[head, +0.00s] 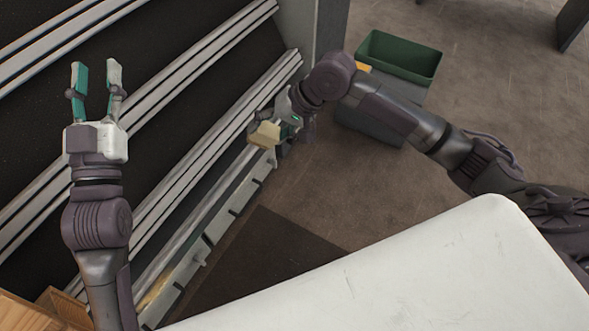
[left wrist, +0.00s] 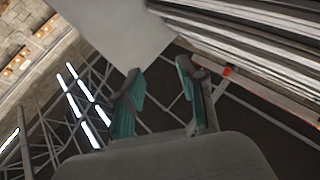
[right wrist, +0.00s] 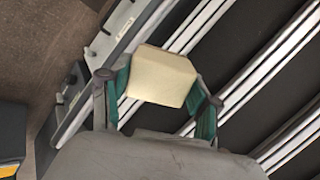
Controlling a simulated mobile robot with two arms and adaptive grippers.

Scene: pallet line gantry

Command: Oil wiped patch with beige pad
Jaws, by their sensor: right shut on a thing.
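The beige pad (head: 265,135) is a pale block held by my right gripper (head: 278,125), over the outer side of the metal rails. In the right wrist view the pad (right wrist: 162,76) sits between the two teal-lined fingers, and my right gripper (right wrist: 158,95) is shut on it. The pad looks apart from the rails, though the gap is hard to judge. My left gripper (head: 96,78) is raised, open and empty; its spread fingers also show in the left wrist view (left wrist: 160,90). I cannot make out the wiped patch for certain; a yellowish area (head: 155,290) shows low on the outer rail.
Long pale rails (head: 190,190) run diagonally with dark belts between them. A white panel (head: 430,265) fills the front right. Brown floor beyond is mostly clear.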

